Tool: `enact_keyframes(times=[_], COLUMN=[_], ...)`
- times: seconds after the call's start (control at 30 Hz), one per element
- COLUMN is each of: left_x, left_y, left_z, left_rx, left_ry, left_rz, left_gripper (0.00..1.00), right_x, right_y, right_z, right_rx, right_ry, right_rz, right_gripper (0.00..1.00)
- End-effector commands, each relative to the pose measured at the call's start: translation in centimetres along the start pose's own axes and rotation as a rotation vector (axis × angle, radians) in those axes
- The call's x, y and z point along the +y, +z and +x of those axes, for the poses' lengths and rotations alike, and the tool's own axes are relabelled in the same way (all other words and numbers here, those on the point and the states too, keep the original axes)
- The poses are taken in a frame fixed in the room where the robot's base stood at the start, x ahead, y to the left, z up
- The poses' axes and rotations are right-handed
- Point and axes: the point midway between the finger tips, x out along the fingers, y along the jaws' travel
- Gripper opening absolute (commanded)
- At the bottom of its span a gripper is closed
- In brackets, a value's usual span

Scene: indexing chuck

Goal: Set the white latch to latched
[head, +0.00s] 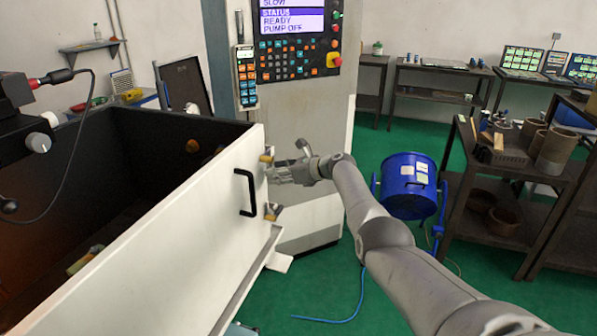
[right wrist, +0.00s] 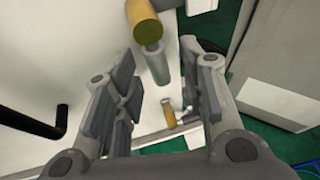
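The white front panel (head: 215,205) of the machine carries a black handle (head: 245,192). At its right edge are an upper yellow-tipped fitting (head: 267,158) and a lower one (head: 272,211). I cannot tell for sure which part is the white latch or its setting. My right gripper (head: 284,166) is at the panel's right edge, by the upper fitting. The upper fitting (right wrist: 146,28), yellow with a grey rod, lies just ahead; the lower one (right wrist: 169,116) shows small between the fingers. My left gripper is not in view.
A control panel (head: 292,42) stands behind the gripper. A blue drum (head: 409,186) and dark shelving (head: 485,185) stand to the right. The machine's dark open inside (head: 125,150) is at the left. A blue hose (head: 345,312) lies on the green floor.

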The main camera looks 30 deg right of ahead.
Motion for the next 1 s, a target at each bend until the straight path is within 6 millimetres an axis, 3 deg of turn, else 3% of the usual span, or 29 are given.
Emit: enact_keyframes(times=[0.37,1.0], left_x=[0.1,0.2], left_y=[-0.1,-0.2], left_z=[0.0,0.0], left_rx=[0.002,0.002], left_ry=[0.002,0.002], left_rz=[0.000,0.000], left_gripper=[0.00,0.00], right_x=[0.2,0.2], right_y=[-0.1,-0.1], right_z=[-2.7,-10.5], right_rx=[0.003,0.004], right_ry=[0.000,0.001], right_rz=[-0.002,0.000], right_gripper=[0.38,0.38])
